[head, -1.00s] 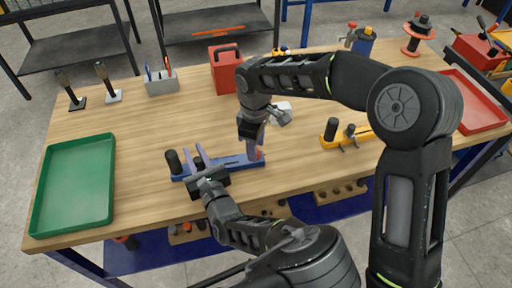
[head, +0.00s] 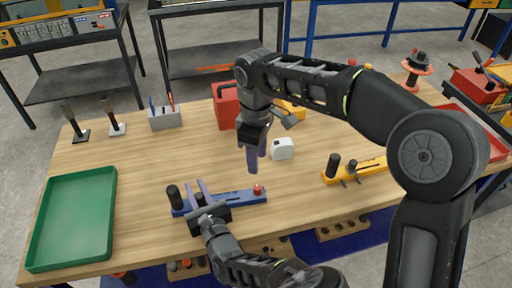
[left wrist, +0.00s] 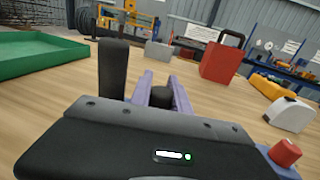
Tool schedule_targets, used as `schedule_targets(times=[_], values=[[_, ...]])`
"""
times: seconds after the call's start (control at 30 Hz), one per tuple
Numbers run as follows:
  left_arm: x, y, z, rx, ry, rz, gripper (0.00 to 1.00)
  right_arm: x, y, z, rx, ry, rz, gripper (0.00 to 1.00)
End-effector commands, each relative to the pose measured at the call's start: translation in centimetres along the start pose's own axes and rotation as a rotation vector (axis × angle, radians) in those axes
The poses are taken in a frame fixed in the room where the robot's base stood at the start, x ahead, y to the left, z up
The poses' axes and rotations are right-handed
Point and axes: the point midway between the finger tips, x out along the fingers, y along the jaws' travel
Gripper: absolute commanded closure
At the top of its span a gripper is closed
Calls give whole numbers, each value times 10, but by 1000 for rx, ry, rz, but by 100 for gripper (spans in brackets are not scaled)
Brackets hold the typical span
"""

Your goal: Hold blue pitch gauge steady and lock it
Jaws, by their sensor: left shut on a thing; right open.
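The blue pitch gauge (head: 240,198) lies on the wooden table at the front middle. It has a black upright post (head: 173,196) at its left end, a second black post near it, and a red knob (head: 257,189) at its right end. My left gripper (head: 203,192) is shut on the gauge's second black post, which shows between the purple fingers in the left wrist view (left wrist: 160,96). My right gripper (head: 255,160) is open and empty, pointing down above the table behind the gauge's right end, apart from the red knob.
A yellow gauge (head: 355,172) lies to the right. A white tape measure (head: 283,149) and a red box (head: 226,106) stand behind. A green tray (head: 73,218) lies at the left, and a red tray (head: 480,137) at the far right. The table between green tray and gauge is clear.

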Motion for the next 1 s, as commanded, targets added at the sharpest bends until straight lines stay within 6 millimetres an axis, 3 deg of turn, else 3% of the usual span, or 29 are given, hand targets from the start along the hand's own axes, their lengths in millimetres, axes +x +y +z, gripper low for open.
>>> schedule_targets(times=[0.33,0.67,1.0], values=[[0,0,0,0,0,0,53,0,0,0,0,0,0,57],[-3,0,0,0,1,0,52,0,0,0,0,0,0,57],[-49,-1,0,0,2,-3,52,0,0,0,0,0,0,57]])
